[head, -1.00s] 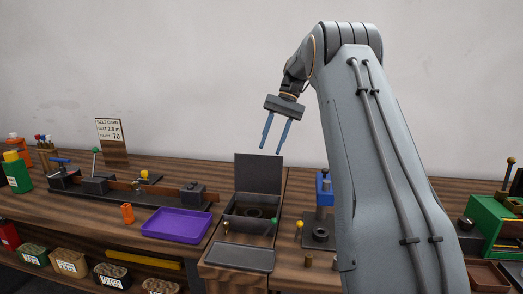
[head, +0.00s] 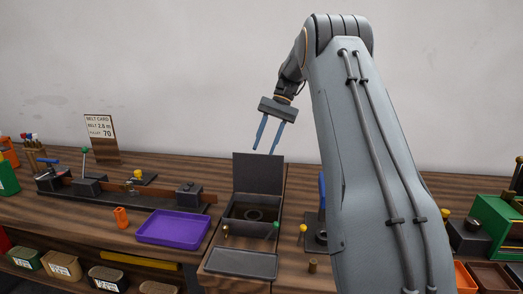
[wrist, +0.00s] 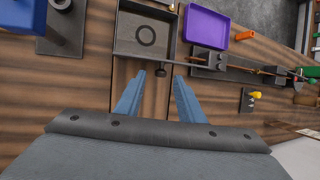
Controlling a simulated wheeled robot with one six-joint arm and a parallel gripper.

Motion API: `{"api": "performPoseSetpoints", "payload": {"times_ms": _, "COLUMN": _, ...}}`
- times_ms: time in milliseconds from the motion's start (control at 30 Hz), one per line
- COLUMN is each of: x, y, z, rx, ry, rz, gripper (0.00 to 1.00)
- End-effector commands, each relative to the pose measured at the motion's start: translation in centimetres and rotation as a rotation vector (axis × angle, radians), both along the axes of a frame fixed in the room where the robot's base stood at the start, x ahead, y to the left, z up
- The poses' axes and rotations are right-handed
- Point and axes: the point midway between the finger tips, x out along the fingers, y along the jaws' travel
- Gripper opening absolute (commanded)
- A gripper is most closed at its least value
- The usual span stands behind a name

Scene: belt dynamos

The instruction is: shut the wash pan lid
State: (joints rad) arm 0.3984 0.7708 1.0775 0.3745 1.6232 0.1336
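The wash pan (head: 233,225) is a dark box at the bench's middle, with a dark ring (head: 255,214) lying inside. Its lid (head: 258,172) stands upright at the back edge, so the pan is open. The pan also shows in the wrist view (wrist: 120,30) with the ring in it. There the lid seems nearly edge-on and is hard to make out. My gripper (head: 264,151) has its two blue fingers spread and nothing between them. In the head view its tips appear just above the lid's top edge; contact cannot be told. It also shows open in the wrist view (wrist: 159,92).
A purple tray (head: 172,229) lies left of the pan. A flat dark plate (head: 241,262) lies in front. A yellow-topped post (head: 302,233) and a blue device (head: 322,190) stand to the right, the latter partly behind my arm.

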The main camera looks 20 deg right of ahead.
Motion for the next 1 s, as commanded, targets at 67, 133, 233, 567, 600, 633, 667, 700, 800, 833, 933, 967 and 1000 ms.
{"api": "performPoseSetpoints", "payload": {"times_ms": 67, "x": -0.2, "y": 0.6, "z": -0.8, "rx": 0.001, "ry": 0.001, "rz": 0.001, "gripper": 0.35}}
{"api": "performPoseSetpoints", "payload": {"times_ms": 133, "x": -0.3, "y": 1.0, "z": -1.5, "rx": 0.001, "ry": 0.002, "rz": 0.002, "gripper": 0.35}}
{"api": "performPoseSetpoints", "payload": {"times_ms": 233, "x": -0.4, "y": 1.3, "z": -2.1, "rx": 0.001, "ry": 0.001, "rz": 0.003, "gripper": 0.35}}
{"api": "performPoseSetpoints", "payload": {"times_ms": 567, "x": -0.3, "y": 1.6, "z": -2.5, "rx": 0.0, "ry": -0.001, "rz": 0.005, "gripper": 0.35}}
{"api": "performPoseSetpoints", "payload": {"times_ms": 600, "x": -0.3, "y": 1.6, "z": -2.5, "rx": 0.0, "ry": 0.0, "rz": 0.006, "gripper": 0.28}}
{"api": "performPoseSetpoints", "payload": {"times_ms": 633, "x": -0.3, "y": 1.6, "z": -2.5, "rx": 0.0, "ry": 0.0, "rz": 0.006, "gripper": 0.23}}
{"api": "performPoseSetpoints", "payload": {"times_ms": 667, "x": -0.3, "y": 1.6, "z": -2.5, "rx": 0.0, "ry": -0.001, "rz": 0.005, "gripper": 0.18}}
{"api": "performPoseSetpoints", "payload": {"times_ms": 700, "x": -0.3, "y": 1.6, "z": -2.5, "rx": 0.0, "ry": 0.0, "rz": 0.006, "gripper": 0.12}}
{"api": "performPoseSetpoints", "payload": {"times_ms": 800, "x": -0.3, "y": 1.6, "z": -2.5, "rx": 0.0, "ry": 0.0, "rz": 0.006, "gripper": 0.0}}
{"api": "performPoseSetpoints", "payload": {"times_ms": 833, "x": -0.3, "y": 1.6, "z": -2.5, "rx": 0.0, "ry": 0.0, "rz": 0.006, "gripper": 0.0}}
{"api": "performPoseSetpoints", "payload": {"times_ms": 933, "x": -0.3, "y": 1.6, "z": -2.5, "rx": 0.0, "ry": 0.0, "rz": 0.006, "gripper": 0.0}}
{"api": "performPoseSetpoints", "payload": {"times_ms": 967, "x": -0.3, "y": 1.6, "z": -2.5, "rx": 0.0, "ry": -0.001, "rz": 0.005, "gripper": 0.0}}
{"api": "performPoseSetpoints", "payload": {"times_ms": 1000, "x": -0.3, "y": 1.6, "z": -2.5, "rx": 0.0, "ry": -0.001, "rz": 0.005, "gripper": 0.0}}
